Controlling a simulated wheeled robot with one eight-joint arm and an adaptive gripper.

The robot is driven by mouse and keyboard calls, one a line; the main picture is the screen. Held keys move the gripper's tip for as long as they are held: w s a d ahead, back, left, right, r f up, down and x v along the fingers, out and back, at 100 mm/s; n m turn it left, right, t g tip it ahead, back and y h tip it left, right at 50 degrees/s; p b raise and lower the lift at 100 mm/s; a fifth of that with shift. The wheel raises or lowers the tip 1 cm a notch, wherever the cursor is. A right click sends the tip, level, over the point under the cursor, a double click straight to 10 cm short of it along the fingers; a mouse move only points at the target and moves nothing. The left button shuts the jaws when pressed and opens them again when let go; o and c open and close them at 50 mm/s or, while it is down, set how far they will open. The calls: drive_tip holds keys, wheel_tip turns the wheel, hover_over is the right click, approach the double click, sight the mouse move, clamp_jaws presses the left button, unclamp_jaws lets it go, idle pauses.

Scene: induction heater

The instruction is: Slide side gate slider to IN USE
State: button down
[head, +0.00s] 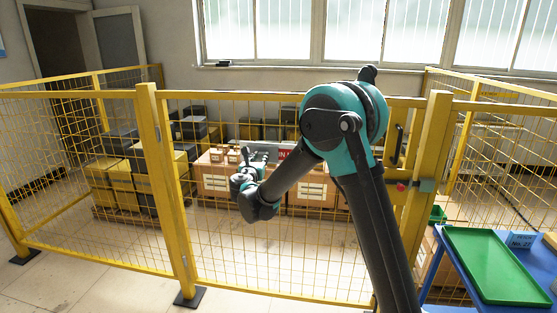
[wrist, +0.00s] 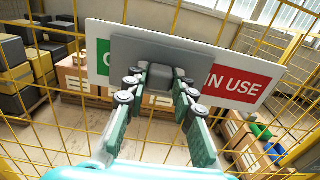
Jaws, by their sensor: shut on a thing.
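The gate sign (wrist: 262,77) is a white board with a green part at its left and a red part reading "IN USE" at its right. The grey slider plate (wrist: 150,50) lies over the sign's middle, hiding most of the green part and the start of the red text. My gripper (wrist: 159,82) is shut on the slider's grey knob, one finger on each side. In the head view my gripper (head: 247,172) is at the gate mesh, and a red bit of the sign (head: 287,153) shows to its right.
Yellow mesh fence (head: 165,190) surrounds an area with boxes (head: 215,175) and dark crates behind it. A red-and-green gate latch (head: 402,187) is at the right post. A blue table with a green tray (head: 495,265) stands at the lower right.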

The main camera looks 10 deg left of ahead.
drive_tip(key=shift+w+a, duration=0.1)
drive_tip(key=shift+a, duration=1.55)
drive_tip(key=c, duration=1.2)
unclamp_jaws()
drive_tip(key=shift+a, duration=0.1)
drive_tip(key=s, duration=1.2)
drive_tip(key=shift+a, duration=0.15)
